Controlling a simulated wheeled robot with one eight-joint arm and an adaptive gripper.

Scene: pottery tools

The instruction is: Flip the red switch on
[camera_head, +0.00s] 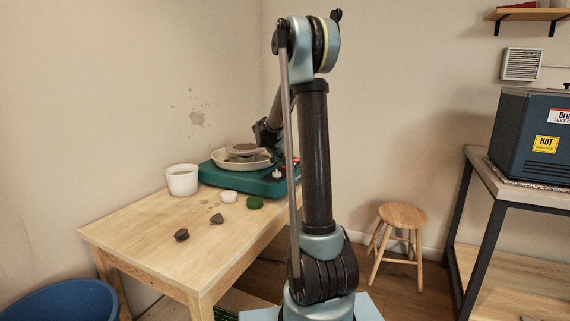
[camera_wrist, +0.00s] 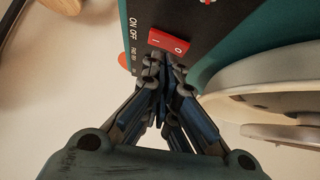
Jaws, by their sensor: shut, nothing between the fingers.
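The red switch (camera_wrist: 168,41) shows in the wrist view on the dark panel of a teal pottery wheel (camera_wrist: 226,48). It is a red rocker marked I and O, with ON OFF lettering beside it. I cannot tell which side is pressed. My gripper (camera_wrist: 164,66) is shut and empty, its fingertips just below the switch in the picture. Whether they touch it I cannot tell. In the head view the teal wheel (camera_head: 263,187) stands at the table's far end. My arm hides part of it there, and my fingertips are not clear.
On the wooden table (camera_head: 140,235) are a white tub (camera_head: 182,180), a white lid (camera_head: 229,196), a green lid (camera_head: 254,202) and dark lumps (camera_head: 181,235). A basin (camera_head: 238,163) sits on the wheel. A stool (camera_head: 402,215) and a kiln (camera_head: 532,135) are at right.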

